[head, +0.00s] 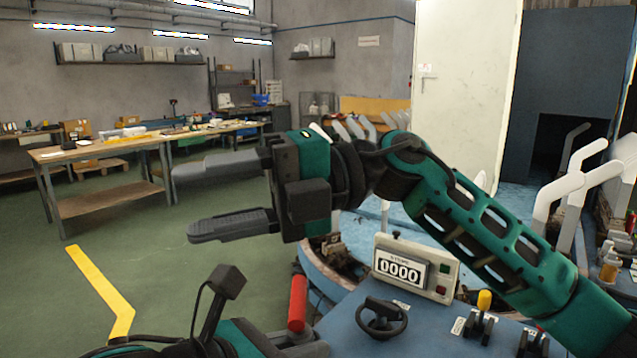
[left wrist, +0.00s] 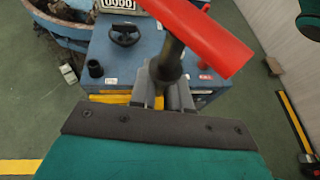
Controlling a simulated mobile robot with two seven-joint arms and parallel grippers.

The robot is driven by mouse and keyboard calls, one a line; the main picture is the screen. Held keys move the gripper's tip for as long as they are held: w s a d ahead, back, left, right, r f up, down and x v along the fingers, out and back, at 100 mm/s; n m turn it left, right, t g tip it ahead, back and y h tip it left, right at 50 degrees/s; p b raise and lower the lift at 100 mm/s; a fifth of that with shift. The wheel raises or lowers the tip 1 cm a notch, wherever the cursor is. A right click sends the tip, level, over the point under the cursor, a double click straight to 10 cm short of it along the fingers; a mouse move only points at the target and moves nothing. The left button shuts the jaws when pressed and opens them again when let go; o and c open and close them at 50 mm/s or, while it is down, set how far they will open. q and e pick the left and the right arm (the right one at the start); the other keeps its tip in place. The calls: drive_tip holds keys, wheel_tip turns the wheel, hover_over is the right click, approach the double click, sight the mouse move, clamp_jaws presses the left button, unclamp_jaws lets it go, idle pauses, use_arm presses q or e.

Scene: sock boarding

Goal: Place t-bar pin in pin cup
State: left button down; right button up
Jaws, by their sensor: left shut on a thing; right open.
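The t-bar pin (head: 298,303) has a red crossbar and, in the left wrist view (left wrist: 208,38), a dark shaft below it. My left gripper (left wrist: 168,97) is shut on the shaft. In the head view it is low, left of the blue control box. A small black round cup (left wrist: 95,68), which looks like the pin cup, stands on the box top in the left wrist view, left of the held pin and apart from it. I cannot make it out in the head view. My right gripper (head: 190,202) is open and empty, pointing left above the floor.
The blue control box (head: 345,335) carries a black handwheel (head: 382,318), a counter reading 0000 (head: 400,268) and a yellow-topped knob (head: 484,300) with levers. White sock forms (head: 568,190) stand at the right. A workbench (head: 100,153) is at the far left, with open green floor before it.

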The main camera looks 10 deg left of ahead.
drive_tip(key=t+h, duration=0.2)
drive_tip(key=h, duration=0.1)
drive_tip(key=m+t+h, duration=0.5)
drive_tip(key=h, duration=0.5)
approach(297, 296)
drive_tip(key=x, duration=0.9)
drive_tip(key=shift+a+f, duration=0.1)
drive_tip(key=shift+f, duration=0.3)
